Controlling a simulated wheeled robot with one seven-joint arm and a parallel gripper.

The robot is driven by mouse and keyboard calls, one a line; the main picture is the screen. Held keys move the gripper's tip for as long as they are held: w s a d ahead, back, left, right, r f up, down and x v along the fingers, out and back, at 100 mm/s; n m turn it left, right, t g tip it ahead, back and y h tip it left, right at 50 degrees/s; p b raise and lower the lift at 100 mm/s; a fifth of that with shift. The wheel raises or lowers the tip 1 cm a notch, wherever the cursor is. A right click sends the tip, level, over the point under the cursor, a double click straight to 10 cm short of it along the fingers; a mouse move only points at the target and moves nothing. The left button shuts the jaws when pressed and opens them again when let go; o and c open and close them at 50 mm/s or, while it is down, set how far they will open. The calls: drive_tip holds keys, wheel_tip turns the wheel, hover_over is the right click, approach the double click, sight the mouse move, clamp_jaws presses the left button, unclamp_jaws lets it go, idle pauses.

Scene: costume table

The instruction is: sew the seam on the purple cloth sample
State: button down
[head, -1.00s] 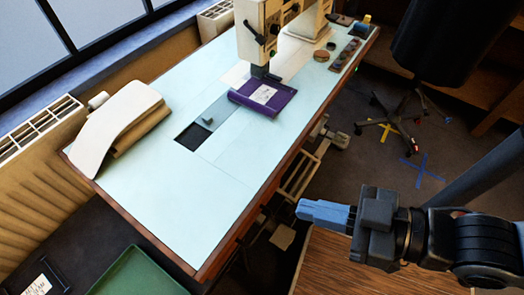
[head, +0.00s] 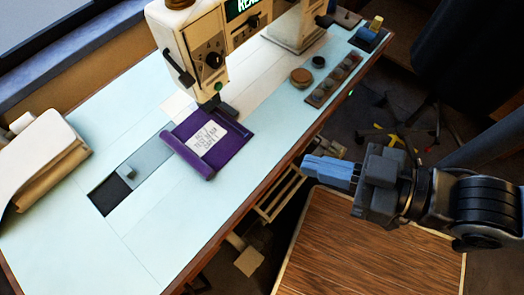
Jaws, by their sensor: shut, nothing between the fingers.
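The purple cloth sample (head: 232,154) lies on the pale blue table, its near end rolled up. A white paper label with writing (head: 207,136) lies on it. I cannot tell whether the foot touches the cloth. My gripper (head: 306,166) is to the right of the cloth, beyond the table's front edge. Its blue fingers are shut and empty, pointing left.
The table (head: 90,255) has a dark recess (head: 108,196) left of the cloth. A cream padded board (head: 38,160) lies at the left. Round tins (head: 301,77) and a tray of discs (head: 334,80) stand at the back right. A wooden surface (head: 345,250) is below my gripper.

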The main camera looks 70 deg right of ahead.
drive_tip(key=shift+d, duration=0.1)
drive_tip(key=w+d+f+m+g+h+b, duration=0.1)
drive_tip(key=w+d+f+m+g+b, duration=0.1)
drive_tip(key=f+b, duration=1.3)
drive_tip(key=w+d+f+m+g+h+b, duration=0.15)
drive_tip(key=f+b, duration=0.65)
drive_tip(key=f, duration=1.4)
drive_tip(key=w+d+f+m+g+y, duration=0.1)
drive_tip(key=w+d+f+m+g, duration=0.3)
drive_tip(key=w+d+f+m, duration=0.4)
drive_tip(key=w+d+f+m+g+y, duration=0.1)
drive_tip(key=w+d+f+m+g, duration=0.4)
drive_tip(key=w+d+f+m, duration=0.3)
wheel_tip(320, 180, down, 5)
drive_tip(key=shift+d+r+m, duration=0.15)
drive_tip(key=shift+d+m, duration=0.7)
drive_tip(key=shift+d, duration=0.25)
drive_tip(key=shift+w, duration=0.1)
